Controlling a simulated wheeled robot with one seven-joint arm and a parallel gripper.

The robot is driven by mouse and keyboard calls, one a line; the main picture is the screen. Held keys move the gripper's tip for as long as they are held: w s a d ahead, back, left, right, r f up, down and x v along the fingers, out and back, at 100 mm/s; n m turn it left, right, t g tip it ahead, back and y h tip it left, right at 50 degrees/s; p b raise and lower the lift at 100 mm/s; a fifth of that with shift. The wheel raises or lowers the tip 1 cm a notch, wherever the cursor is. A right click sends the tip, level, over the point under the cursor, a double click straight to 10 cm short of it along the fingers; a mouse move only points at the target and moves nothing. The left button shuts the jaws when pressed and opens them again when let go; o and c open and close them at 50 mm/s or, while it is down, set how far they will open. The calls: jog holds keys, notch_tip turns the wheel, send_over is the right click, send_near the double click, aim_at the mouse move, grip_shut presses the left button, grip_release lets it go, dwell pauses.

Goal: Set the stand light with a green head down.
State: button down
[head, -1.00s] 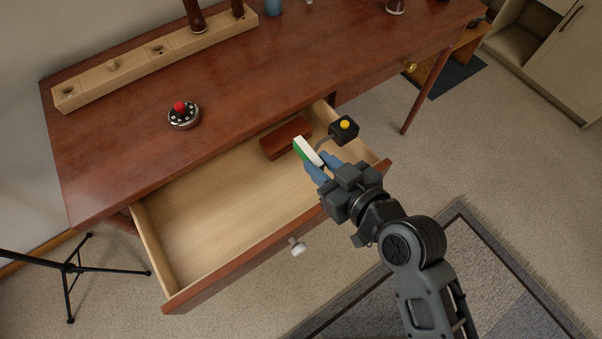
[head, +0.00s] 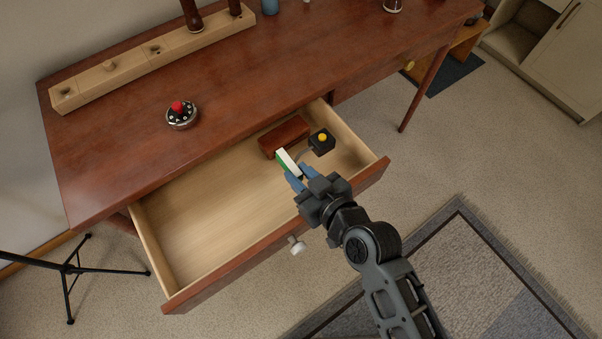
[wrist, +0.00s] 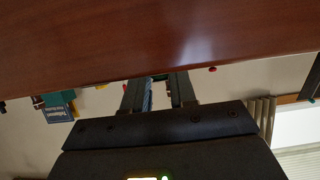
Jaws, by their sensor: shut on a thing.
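The stand light has a green and white head (head: 286,162), a thin grey neck and a black base with a yellow button (head: 322,141). It is in the head view, over the right part of the open drawer (head: 205,230). My gripper (head: 295,176) is shut on the head, with its blue fingertips at the head's lower end. The base hangs out to the upper right of the head. I cannot tell whether the base touches the drawer floor. In the wrist view my fingers (wrist: 160,93) show, but the light is not clear there.
A reddish-brown block (head: 284,136) lies in the drawer beside the light. The drawer's left and middle floor is bare. On the desk (head: 260,75) stand a round timer with a red knob (head: 181,114) and a long wooden block with holes (head: 130,72). A black tripod stands at left.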

jog(key=shift+f+b, duration=0.55)
jog(key=shift+f, duration=0.05)
jog(key=c, duration=0.9)
grip_release()
jog(key=shift+r, duration=0.2)
jog(key=shift+r+p, duration=0.25)
jog(key=shift+p, duration=0.2)
jog(key=v, duration=1.2)
jog(key=shift+r+b, duration=0.2)
jog(key=shift+b, duration=0.2)
